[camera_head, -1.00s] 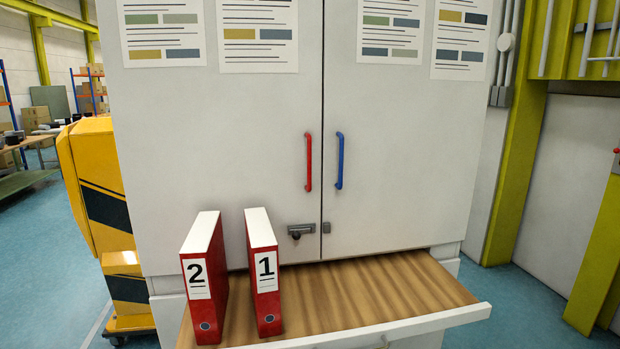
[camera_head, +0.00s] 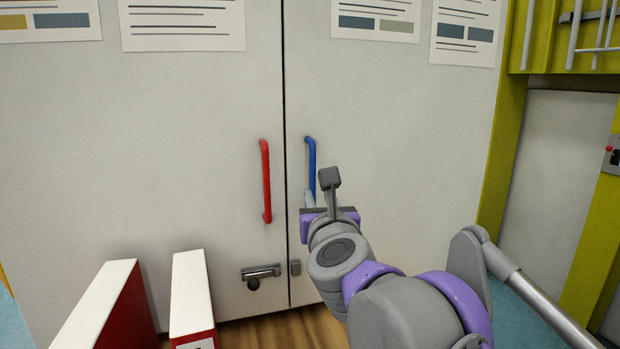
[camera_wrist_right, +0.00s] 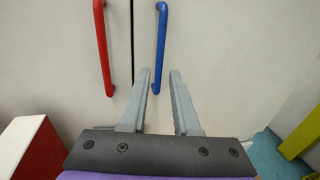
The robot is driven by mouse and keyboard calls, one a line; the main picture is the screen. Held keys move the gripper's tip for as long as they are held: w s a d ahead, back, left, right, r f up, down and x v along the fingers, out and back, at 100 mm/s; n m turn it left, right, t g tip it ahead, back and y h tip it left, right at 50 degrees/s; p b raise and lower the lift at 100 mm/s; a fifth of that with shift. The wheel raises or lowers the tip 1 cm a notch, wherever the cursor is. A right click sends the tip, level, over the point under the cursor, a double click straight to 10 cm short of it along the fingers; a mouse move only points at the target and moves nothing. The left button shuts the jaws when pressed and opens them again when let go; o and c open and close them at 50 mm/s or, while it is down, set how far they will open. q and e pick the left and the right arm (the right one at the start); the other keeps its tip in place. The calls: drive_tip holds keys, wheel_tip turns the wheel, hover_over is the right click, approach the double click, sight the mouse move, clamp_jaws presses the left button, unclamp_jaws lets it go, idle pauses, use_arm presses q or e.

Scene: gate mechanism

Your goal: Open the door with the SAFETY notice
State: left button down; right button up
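The cabinet has a left door (camera_head: 200,110) with a red vertical handle (camera_head: 266,180) and a right door (camera_head: 400,110) with a blue vertical handle (camera_head: 311,160). Both doors are shut. Paper notices hang on both; their tops are cut off, so I cannot read which says SAFETY. My right gripper (camera_head: 310,197) is at the lower end of the blue handle. In the right wrist view, its fingers (camera_wrist_right: 160,73) are apart, and the lower part of the blue handle (camera_wrist_right: 160,45) shows between their tips. I cannot tell whether they touch it. My left gripper is not in view.
A latch (camera_head: 261,272) sits low on the left door, with a small grey catch (camera_head: 295,267) beside it on the right door. Yellow-green posts (camera_head: 500,180) stand at the right.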

sight(313, 182)
drive_tip(key=w, duration=0.6)
drive_tip(key=w+a+p, duration=0.1)
drive_tip(key=w, duration=0.2)
drive_tip(key=shift+w+a, duration=0.1)
drive_tip(key=shift+w, duration=0.3)
drive_tip(key=shift+c, duration=0.3)
clamp_jaws()
idle(0.7)
